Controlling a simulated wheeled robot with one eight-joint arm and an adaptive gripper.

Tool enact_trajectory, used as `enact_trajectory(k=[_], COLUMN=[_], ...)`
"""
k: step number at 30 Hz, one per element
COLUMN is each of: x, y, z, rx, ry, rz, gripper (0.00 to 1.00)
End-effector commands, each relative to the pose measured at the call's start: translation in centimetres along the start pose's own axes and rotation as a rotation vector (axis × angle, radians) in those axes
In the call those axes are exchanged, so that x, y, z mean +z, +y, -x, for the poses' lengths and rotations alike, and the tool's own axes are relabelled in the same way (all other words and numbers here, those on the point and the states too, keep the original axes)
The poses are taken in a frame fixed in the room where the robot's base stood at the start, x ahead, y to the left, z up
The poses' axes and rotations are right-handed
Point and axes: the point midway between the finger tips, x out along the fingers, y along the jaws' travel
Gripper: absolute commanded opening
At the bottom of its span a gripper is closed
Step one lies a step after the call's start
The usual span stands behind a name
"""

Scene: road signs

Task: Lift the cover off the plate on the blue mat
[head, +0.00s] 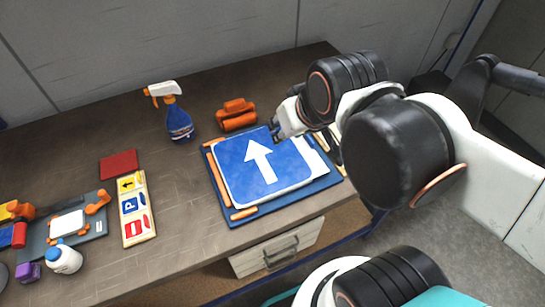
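A blue plate with a white arrow (240,172) and a white border lies on the blue mat (328,180). A white edge (318,165) shows at its right side; I cannot tell whether this is a separate cover or part of the plate. Orange strips lie along the mat's left and front edges. My gripper (280,132) is at the plate's far right edge, partly hidden by my own arm. I cannot tell whether its fingers touch the plate or hold anything.
An orange clamp-like object (237,116) and a blue spray bottle (179,122) stand behind the mat. To the left are a red block (118,164), a sign board (138,228), a grey tray (92,243) and a white bottle (65,260). The table between board and mat is clear.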

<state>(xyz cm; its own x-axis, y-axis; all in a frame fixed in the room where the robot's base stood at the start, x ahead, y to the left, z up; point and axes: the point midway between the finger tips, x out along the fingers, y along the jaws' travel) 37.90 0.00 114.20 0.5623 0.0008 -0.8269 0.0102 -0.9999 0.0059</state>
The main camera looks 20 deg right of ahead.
Motion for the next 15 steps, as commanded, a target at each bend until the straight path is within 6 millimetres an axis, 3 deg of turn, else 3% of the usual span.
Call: enact_trajectory(k=[15], x=[-4.1], y=[1.8], z=[-1.5], rx=[0.014], ry=[-0.130], rz=[0.028], gripper=[0.31])
